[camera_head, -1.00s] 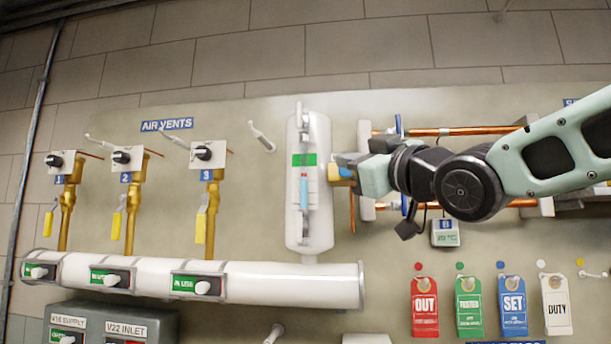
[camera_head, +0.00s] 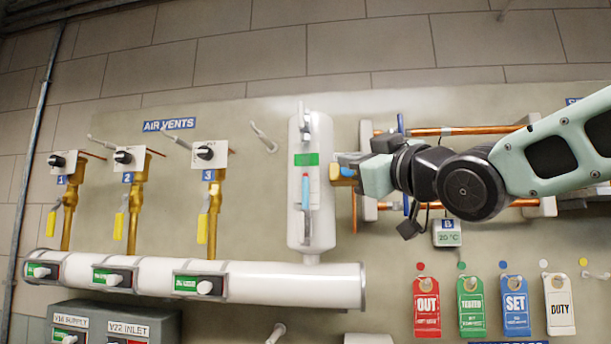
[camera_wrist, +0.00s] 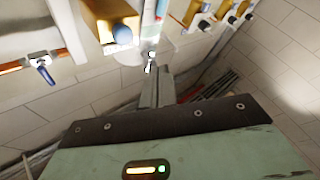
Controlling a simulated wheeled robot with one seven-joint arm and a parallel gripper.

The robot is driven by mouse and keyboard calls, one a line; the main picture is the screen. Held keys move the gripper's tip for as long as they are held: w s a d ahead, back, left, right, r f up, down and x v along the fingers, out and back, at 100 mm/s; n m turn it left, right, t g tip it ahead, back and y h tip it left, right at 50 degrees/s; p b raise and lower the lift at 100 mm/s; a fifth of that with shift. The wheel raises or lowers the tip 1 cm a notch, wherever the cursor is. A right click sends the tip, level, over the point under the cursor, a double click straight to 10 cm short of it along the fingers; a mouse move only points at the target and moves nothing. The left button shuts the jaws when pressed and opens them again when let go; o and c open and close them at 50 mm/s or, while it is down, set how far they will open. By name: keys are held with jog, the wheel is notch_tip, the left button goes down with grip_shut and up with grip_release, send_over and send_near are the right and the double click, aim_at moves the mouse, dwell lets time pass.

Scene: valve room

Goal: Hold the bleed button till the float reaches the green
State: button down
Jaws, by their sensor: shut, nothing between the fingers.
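The white vertical vessel (camera_head: 325,215) carries a sight tube with a green band (camera_head: 306,159). The float appears as a small red mark (camera_head: 305,175) atop a blue column (camera_head: 305,192), a little below the green. The blue bleed button (camera_head: 347,172) sits on a brass block right of the vessel. In the wrist view the button (camera_wrist: 122,35) and its brass block (camera_wrist: 103,14) are up and left of my fingertips. My gripper (camera_wrist: 151,68) is shut and empty; its fingers look beside the button, and I cannot tell whether they touch it.
Copper pipes (camera_head: 455,131) and blue-handled valves lie behind my arm. A small temperature display (camera_head: 447,233) hangs below. Three air vents (camera_head: 205,155) and a white header pipe (camera_head: 300,281) are at left. Coloured tags (camera_head: 470,306) hang at lower right.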

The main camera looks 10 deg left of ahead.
jog(key=shift+r, duration=0.1)
dwell(0.5)
jog(key=s+p, duration=0.3)
jog(key=p, duration=0.3)
jog(key=shift+s, duration=0.4)
jog(key=shift+w, duration=0.1)
jog(key=w+p, duration=0.4)
jog(key=w, duration=0.4)
jog(key=shift+w, duration=0.35)
jog(key=shift+w+d, duration=0.1)
dwell(1.5)
jog(key=shift+w, duration=0.3)
